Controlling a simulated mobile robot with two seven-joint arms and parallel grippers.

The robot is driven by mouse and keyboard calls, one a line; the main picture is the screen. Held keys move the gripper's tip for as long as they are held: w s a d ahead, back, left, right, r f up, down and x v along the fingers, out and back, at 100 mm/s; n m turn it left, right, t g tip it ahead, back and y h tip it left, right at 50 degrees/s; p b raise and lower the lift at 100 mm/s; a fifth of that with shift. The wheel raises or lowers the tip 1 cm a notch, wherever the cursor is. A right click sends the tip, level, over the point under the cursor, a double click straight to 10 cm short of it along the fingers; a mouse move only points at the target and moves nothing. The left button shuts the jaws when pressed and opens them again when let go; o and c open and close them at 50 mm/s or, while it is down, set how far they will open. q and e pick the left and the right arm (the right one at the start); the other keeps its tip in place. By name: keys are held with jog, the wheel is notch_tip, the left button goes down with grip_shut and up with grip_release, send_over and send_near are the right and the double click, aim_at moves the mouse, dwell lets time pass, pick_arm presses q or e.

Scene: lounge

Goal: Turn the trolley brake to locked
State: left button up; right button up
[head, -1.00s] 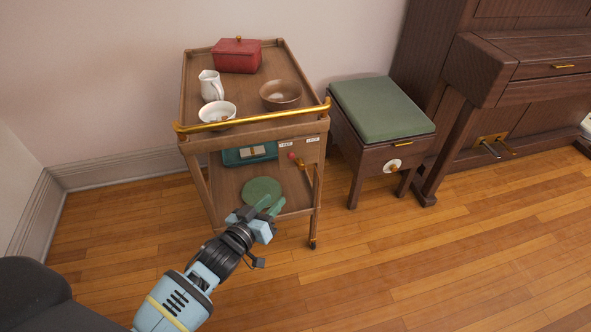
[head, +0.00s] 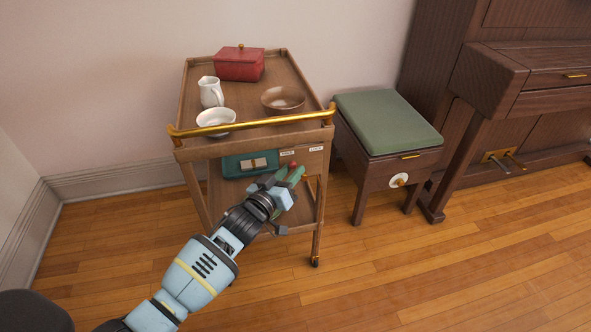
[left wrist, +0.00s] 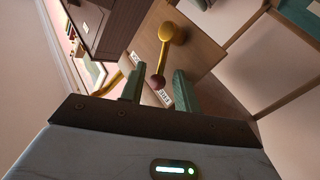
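The wooden trolley (head: 190,100) has a brass rail along its front. Its brake lever (left wrist: 172,33) is brass-yellow with a dark red knob (left wrist: 157,82) at its end; in the head view only the red knob (head: 293,165) shows clearly, above my gripper. Two small white labels (head: 316,149) sit on the panel by the knob; the text is too small to read. My left gripper (head: 290,176) is open in front of the panel. In the left wrist view its green fingers (left wrist: 159,91) stand apart, with the knob between them in the picture; contact cannot be told. My right gripper is not in view.
A red box (head: 239,66), a white jug (head: 210,92), a white bowl (head: 215,118) and a brown bowl (head: 283,99) stand on the trolley top. A teal case (head: 236,166) is below. A green-topped stool (head: 387,122) stands close right. Floor in front is clear.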

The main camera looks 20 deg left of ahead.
pick_arm(q)
jog(key=shift+w+d+b, duration=0.25)
jog(key=shift+w+b, duration=0.05)
jog(key=shift+w, duration=0.95)
grip_shut()
